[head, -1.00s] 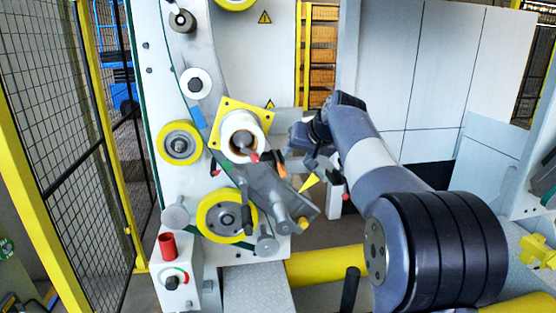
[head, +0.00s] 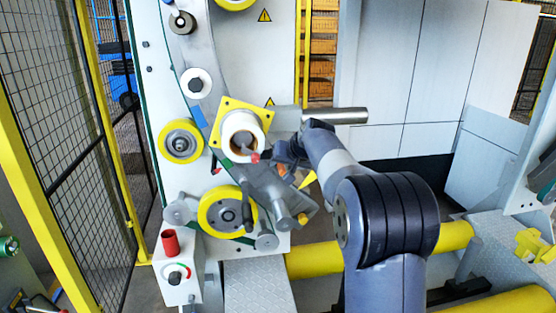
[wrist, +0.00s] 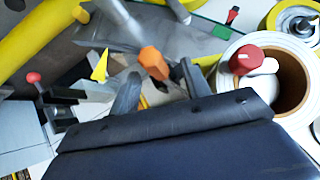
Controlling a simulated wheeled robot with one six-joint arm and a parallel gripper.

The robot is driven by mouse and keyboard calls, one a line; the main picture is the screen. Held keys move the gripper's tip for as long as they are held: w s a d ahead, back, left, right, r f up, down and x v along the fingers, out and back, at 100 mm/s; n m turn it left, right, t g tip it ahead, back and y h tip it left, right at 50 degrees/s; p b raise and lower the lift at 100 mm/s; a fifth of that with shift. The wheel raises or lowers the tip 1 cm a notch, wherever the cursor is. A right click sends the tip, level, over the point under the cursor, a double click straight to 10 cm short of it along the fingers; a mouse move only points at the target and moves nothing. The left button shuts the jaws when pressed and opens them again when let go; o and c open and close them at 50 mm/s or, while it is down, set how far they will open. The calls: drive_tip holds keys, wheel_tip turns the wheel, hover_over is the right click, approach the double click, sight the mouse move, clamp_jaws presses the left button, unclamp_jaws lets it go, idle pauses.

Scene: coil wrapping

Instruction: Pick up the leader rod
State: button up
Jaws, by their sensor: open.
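A rod with an orange end (wrist: 153,62), which I take to be the leader rod, points toward the wrist camera. My gripper (wrist: 161,73) is open, with one finger on each side of that orange end in the wrist view. I see no clear contact between fingers and rod. In the head view my gripper (head: 284,152) is beside the machine, just right of the white wrap roll (head: 238,129); it largely hides the rod there.
A red-tipped piece (wrist: 247,60) stands at the roll's core, close right of my gripper. A yellow pointed flag (wrist: 100,66) and a red-knobbed post (wrist: 34,77) are at left. A metal cylinder (head: 335,116) sticks out above my wrist. A mesh fence (head: 65,140) closes the left.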

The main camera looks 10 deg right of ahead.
drive_tip(key=shift+c, duration=0.6)
clamp_jaws()
wheel_tip(320, 180, up, 10)
idle(0.6)
